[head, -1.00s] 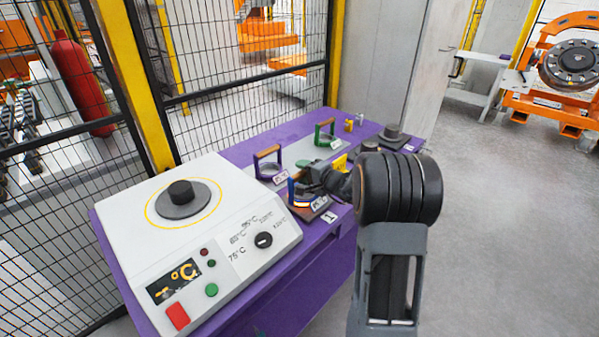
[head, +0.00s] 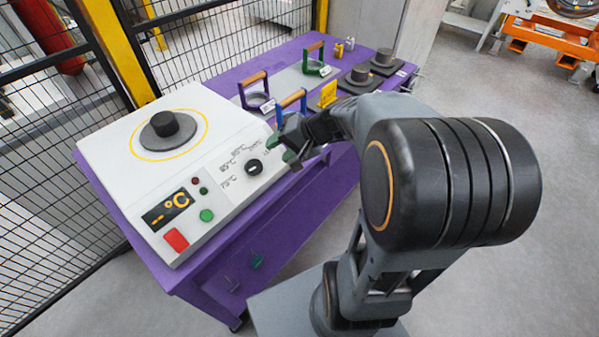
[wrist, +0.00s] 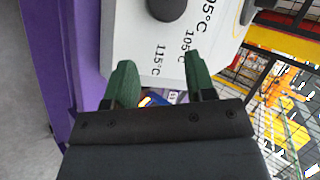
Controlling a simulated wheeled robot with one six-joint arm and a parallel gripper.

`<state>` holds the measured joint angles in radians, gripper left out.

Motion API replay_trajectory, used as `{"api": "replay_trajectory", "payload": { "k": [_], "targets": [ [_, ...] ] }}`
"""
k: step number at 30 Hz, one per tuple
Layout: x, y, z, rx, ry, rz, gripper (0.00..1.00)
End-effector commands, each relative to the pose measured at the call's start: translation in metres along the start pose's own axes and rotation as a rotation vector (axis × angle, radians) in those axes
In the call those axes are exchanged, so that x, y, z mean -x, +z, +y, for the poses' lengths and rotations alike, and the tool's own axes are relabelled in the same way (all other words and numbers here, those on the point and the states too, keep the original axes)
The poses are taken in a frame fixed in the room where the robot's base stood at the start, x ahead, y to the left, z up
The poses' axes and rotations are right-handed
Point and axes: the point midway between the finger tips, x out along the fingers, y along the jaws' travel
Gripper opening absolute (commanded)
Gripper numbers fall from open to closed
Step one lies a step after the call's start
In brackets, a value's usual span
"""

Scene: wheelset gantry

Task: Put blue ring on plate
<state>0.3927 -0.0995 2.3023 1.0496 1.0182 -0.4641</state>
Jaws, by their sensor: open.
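The blue ring (head: 291,101), with an orange bar handle, stands on the purple table just behind my gripper; its lower part is hidden by my gripper and arm. A sliver of blue and orange (wrist: 150,99), apparently that ring, shows between the finger bases in the wrist view. The round dark plate (head: 168,131), with a black knob-like cylinder and a yellow circle around it, is bare on top of the white heater (head: 120,153). My gripper (head: 282,149) is open and empty at the heater's right edge. Its green fingertips (wrist: 160,66) point toward the heater's temperature dial in the wrist view.
A purple ring (head: 258,99) and a green ring (head: 316,66) stand farther back on the table. A yellow sign (head: 328,94) and dark stepped blocks (head: 358,78) stand to the right. A mesh fence (head: 60,130) runs behind the table.

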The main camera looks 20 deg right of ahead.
Motion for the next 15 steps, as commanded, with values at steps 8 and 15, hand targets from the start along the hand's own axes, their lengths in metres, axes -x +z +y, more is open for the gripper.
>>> {"api": "replay_trajectory", "payload": {
  "k": [8, 15],
  "targets": [
    [0.014, 0.084, 0.027, 0.376, 0.495, -0.123, 0.5],
    [0.033, 0.094, 0.04, 0.568, 0.7, -0.072, 0.5]
  ]
}}
